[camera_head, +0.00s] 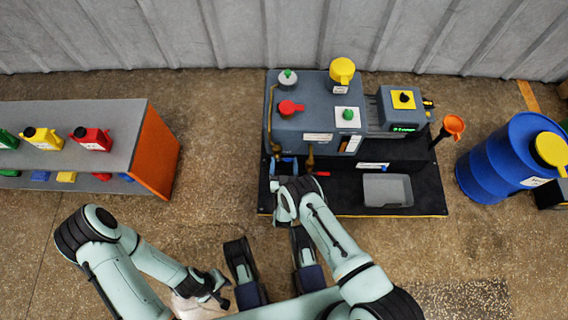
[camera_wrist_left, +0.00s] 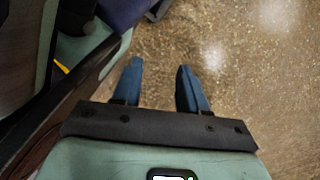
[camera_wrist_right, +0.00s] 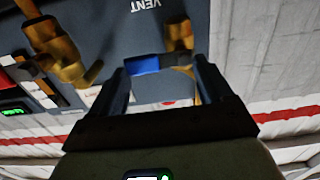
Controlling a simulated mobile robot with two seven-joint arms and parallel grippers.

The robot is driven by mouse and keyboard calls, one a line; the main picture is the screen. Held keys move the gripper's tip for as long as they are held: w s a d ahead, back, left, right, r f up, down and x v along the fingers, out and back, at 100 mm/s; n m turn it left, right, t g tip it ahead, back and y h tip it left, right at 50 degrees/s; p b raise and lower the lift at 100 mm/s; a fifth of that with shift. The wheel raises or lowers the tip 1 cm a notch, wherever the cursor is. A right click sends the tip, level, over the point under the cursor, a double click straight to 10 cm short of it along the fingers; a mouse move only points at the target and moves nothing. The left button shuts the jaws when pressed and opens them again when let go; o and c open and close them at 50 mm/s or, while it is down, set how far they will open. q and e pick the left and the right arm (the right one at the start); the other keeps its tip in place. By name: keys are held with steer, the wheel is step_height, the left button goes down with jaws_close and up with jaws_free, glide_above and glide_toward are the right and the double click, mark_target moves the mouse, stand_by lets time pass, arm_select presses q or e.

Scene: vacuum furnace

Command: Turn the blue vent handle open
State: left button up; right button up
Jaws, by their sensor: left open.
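The blue vent handle (camera_wrist_right: 143,65) shows in the right wrist view below the word VENT on the grey furnace panel, beside a brass fitting (camera_wrist_right: 178,40). In the head view the blue handle (camera_head: 287,161) is at the machine's lower left front. My right gripper (camera_wrist_right: 162,80) is at the handle, its fingers wide apart with the handle between their tips; contact cannot be told. In the head view my right gripper (camera_head: 285,187) partly hides that area. My left gripper (camera_head: 217,288) is open and empty, low at the left; the left wrist view (camera_wrist_left: 160,80) shows only floor beyond it.
The furnace (camera_head: 290,125) carries a red knob (camera_head: 290,107), a green button (camera_head: 347,114) and a yellow-capped part (camera_head: 342,70). A grey tray (camera_head: 388,190) sits on its black base. A shelf (camera_head: 110,130) with coloured containers stands left; a blue drum (camera_head: 500,155) stands right.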

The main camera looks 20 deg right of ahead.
arm_select(q)
steer(key=shift+w, duration=0.1)
arm_select(e)
steer(key=shift+r, duration=0.1)
steer(key=n, duration=0.3)
steer(key=a+r+n, duration=0.1)
steer(key=n, duration=0.5)
steer(key=shift+w+a+r, duration=0.35)
steer(key=n, duration=0.2)
steer(key=a+n, duration=0.1)
steer(key=n, duration=0.1)
steer(key=shift+w+r, duration=0.1)
steer(key=n, duration=0.2)
steer(key=a+n, duration=0.1)
steer(key=n, duration=0.1)
steer(key=shift+w+n, duration=0.2)
steer(key=shift+n, duration=0.2)
steer(key=o, duration=1)
steer(key=shift+c, duration=0.2)
